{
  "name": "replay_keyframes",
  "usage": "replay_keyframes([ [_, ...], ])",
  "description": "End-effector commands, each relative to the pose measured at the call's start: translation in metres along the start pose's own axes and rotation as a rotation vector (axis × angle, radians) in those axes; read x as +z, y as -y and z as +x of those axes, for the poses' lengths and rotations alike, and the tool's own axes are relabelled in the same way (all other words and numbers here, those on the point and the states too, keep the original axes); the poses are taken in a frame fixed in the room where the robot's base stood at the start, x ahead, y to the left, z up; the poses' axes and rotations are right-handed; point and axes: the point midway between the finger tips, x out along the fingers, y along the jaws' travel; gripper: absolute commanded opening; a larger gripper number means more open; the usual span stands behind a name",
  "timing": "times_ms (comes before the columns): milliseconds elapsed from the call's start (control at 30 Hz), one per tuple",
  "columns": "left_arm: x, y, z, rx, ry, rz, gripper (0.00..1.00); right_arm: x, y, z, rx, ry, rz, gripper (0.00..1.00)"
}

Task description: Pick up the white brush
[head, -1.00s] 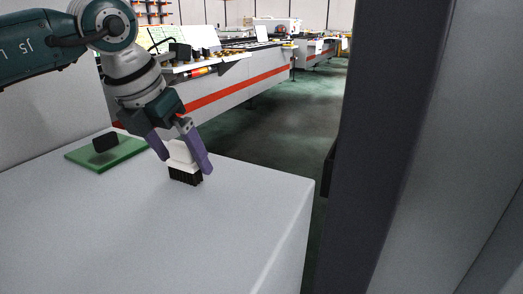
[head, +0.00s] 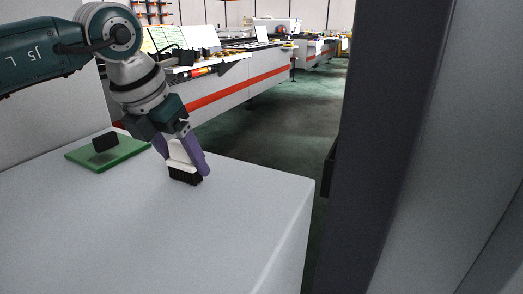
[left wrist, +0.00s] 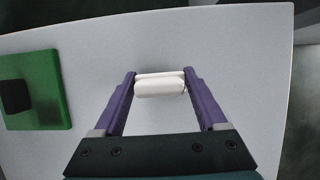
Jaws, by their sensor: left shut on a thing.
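The white brush (head: 181,168) stands upright on the grey table with its black bristles (head: 186,177) pointing down. My left gripper (head: 185,163) is shut on the brush's white body, one purple finger on each side. In the left wrist view, the white brush (left wrist: 160,84) spans between the two fingertips of the left gripper (left wrist: 160,82). The bristles are hidden there. Whether the bristles touch the table or hang just above it, I cannot tell. My right gripper is not in view.
A green board (head: 122,152) with a black block (head: 105,142) on it lies on the grey table (head: 130,235), left of the brush. The table's front and right parts are clear. A dark upright post (head: 392,150) stands at right. Long workbenches (head: 240,92) stand behind.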

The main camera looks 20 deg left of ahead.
Motion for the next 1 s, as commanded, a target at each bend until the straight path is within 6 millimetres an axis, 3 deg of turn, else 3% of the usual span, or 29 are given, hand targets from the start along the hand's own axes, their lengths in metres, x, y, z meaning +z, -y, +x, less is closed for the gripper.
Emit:
replay_keyframes([
  [133, 0.000, 0.000, 0.000, 0.000, 0.001, 0.000, 0.10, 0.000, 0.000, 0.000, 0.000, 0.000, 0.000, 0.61],
  [333, 0.002, 0.000, -0.003, 0.000, 0.002, 0.000, 0.10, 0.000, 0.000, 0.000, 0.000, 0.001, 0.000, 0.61],
  [500, 0.008, -0.001, -0.017, 0.001, 0.004, 0.000, 0.10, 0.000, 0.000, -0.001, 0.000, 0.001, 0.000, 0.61],
  [667, 0.022, -0.001, -0.048, 0.002, 0.008, 0.001, 0.10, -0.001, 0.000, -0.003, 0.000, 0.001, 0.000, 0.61],
  [1000, 0.060, 0.000, -0.142, 0.000, 0.007, 0.000, 0.10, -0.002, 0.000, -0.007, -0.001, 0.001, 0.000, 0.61],
])
